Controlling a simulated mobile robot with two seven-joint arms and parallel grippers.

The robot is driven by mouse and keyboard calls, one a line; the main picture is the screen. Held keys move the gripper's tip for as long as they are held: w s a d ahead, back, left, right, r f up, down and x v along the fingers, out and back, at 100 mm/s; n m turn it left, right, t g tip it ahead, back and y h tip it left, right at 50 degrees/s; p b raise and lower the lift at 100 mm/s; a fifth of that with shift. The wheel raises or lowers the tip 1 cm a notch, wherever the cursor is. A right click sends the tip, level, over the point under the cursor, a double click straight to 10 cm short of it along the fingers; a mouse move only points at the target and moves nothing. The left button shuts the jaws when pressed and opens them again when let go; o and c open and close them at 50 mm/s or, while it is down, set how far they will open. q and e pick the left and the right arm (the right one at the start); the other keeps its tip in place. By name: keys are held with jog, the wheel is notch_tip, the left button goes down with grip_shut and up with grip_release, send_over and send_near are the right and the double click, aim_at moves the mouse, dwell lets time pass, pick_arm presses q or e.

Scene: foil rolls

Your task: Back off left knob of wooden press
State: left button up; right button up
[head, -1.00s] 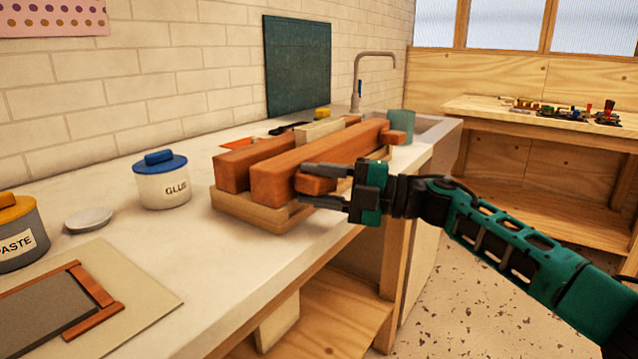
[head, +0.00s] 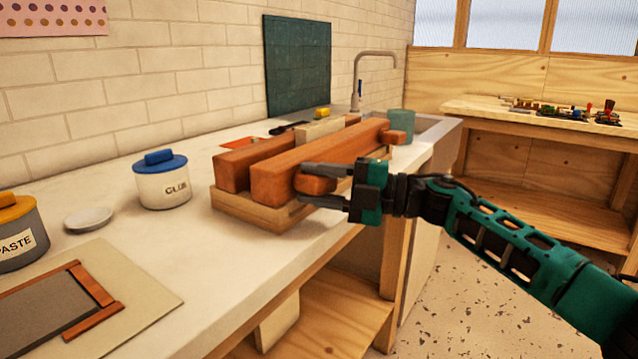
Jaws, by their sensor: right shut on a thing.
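The wooden press (head: 290,165) stands on the counter, with two reddish-brown beams over a paler wooden base (head: 250,211). Its left knob (head: 317,184) is a rounded brown piece at the near end of the front beam. My right gripper (head: 312,185) comes in from the right and is shut on this knob, one finger above and one below. The other knob (head: 394,137) sticks out at the far right end of the front beam and is free. A pale block (head: 318,130) lies between the beams. My left gripper is not in view.
A white glue jar (head: 163,182) with a blue lid, a small white dish (head: 88,219) and a paste jar (head: 18,235) stand left of the press. A framed screen (head: 60,305) lies in front. A teal cup (head: 402,123) stands behind the far knob.

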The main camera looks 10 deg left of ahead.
jog(key=shift+a+r, duration=0.2)
jog(key=shift+r, duration=0.15)
jog(key=o, duration=0.8)
jog(key=shift+a+f, duration=0.1)
jog(key=shift+o, duration=0.2)
jog(key=shift+f, duration=0.25)
jog(key=d+p, duration=0.1)
jog(key=d, duration=1.2)
jog(key=shift+f+p, duration=0.3)
jog(key=shift+f, duration=0.1)
